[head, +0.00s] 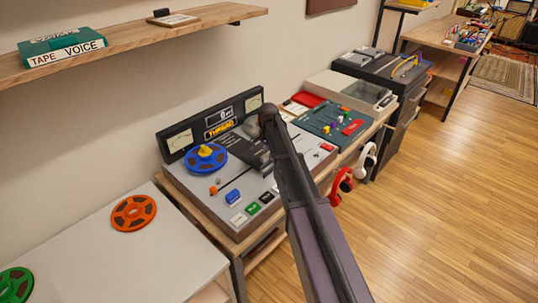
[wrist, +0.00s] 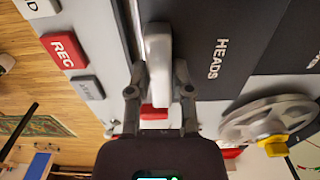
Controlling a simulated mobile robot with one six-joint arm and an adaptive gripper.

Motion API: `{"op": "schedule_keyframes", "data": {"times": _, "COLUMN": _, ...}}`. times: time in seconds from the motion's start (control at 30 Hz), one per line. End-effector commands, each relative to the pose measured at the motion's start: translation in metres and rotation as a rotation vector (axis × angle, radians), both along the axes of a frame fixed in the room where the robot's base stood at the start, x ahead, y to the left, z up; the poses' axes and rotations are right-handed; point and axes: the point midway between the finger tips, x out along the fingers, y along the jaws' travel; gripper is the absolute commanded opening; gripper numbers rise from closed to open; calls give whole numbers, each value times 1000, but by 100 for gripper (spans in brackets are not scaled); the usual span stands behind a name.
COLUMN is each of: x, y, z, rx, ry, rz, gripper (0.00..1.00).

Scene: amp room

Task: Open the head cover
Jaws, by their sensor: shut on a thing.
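The tape deck (head: 210,198) stands on a wooden bench. Its dark head cover (head: 243,150) lies in the middle of the deck, partly behind my arm. In the wrist view the cover (wrist: 222,85) is a dark panel marked HEADS, with a pale grey handle (wrist: 158,50) along its edge. My gripper (wrist: 158,80) has one finger on each side of this handle and is shut on it. In the head view my arm hides the gripper and handle. I cannot tell whether the cover is raised.
A blue reel (head: 206,158) with a yellow hub sits on the deck's left. A grey reel (wrist: 268,120) lies right in the wrist view. A REC button (wrist: 63,50) is near the gripper. A mixer (head: 331,122) and hanging headphones (head: 341,186) stand beyond. The floor at right is clear.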

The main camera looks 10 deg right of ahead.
Motion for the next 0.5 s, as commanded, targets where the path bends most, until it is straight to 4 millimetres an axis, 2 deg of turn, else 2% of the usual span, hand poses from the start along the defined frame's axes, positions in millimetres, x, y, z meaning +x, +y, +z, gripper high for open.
{"op": "schedule_keyframes", "data": {"times": 0.3, "x": 60, "y": 41, "z": 0, "rx": 1, "ry": 0, "rz": 3, "gripper": 0}}
{"op": "schedule_keyframes", "data": {"times": 0.5, "x": 82, "y": 58, "z": 0, "rx": 1, "ry": 0, "rz": 1, "gripper": 0}}
